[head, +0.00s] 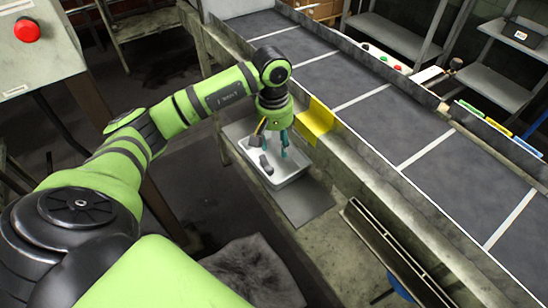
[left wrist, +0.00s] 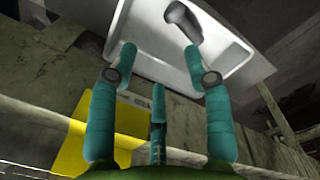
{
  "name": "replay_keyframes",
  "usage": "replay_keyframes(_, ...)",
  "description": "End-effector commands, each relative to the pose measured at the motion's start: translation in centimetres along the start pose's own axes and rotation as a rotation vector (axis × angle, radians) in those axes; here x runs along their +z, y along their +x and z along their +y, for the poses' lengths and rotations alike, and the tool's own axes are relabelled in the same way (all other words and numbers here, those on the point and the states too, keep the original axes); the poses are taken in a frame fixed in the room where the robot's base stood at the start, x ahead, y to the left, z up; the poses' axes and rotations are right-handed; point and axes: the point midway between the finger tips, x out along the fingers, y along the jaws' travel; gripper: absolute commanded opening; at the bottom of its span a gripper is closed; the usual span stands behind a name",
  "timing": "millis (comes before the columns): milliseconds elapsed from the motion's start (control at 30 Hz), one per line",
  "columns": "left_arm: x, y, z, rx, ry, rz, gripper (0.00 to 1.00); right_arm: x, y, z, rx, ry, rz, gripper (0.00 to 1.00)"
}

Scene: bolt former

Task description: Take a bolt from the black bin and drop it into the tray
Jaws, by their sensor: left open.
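A white tray (head: 293,172) stands on the ledge beside the conveyor; its rim (left wrist: 255,55) fills the top of the left wrist view. A dark grey bolt (head: 266,165) lies inside it, and its thick end (left wrist: 184,18) shows in the left wrist view. My left gripper (head: 270,143) points down over the tray. Its teal fingers (left wrist: 158,70) are spread apart with nothing between them. The bolt lies beyond the fingertips, clear of them. A small black bin (head: 521,36) with a label sits on the shelf at the far right; its inside is hidden. My right gripper is not in view.
The conveyor (head: 350,95) with pale cross strips runs behind the tray. A yellow plate (head: 318,117) stands at its edge near my gripper and shows in the left wrist view (left wrist: 75,150). A flat grey plate (head: 303,203) lies in front of the tray. A control box with a red button (head: 27,30) is at left.

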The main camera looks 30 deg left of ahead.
Motion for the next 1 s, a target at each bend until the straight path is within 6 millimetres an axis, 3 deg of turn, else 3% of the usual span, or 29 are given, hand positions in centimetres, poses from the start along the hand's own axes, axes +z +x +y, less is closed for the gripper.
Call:
replay_keyframes(100,-0.1,-2.8,0.0,0.001,0.0,0.004,0.5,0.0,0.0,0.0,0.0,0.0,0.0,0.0)
replay_keyframes(333,0.0,-5.9,0.0,0.001,-0.001,0.001,0.5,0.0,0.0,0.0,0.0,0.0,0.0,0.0)
replay_keyframes(1000,0.0,-6.6,0.0,-0.001,0.0,-0.001,0.5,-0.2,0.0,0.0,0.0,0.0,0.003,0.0)
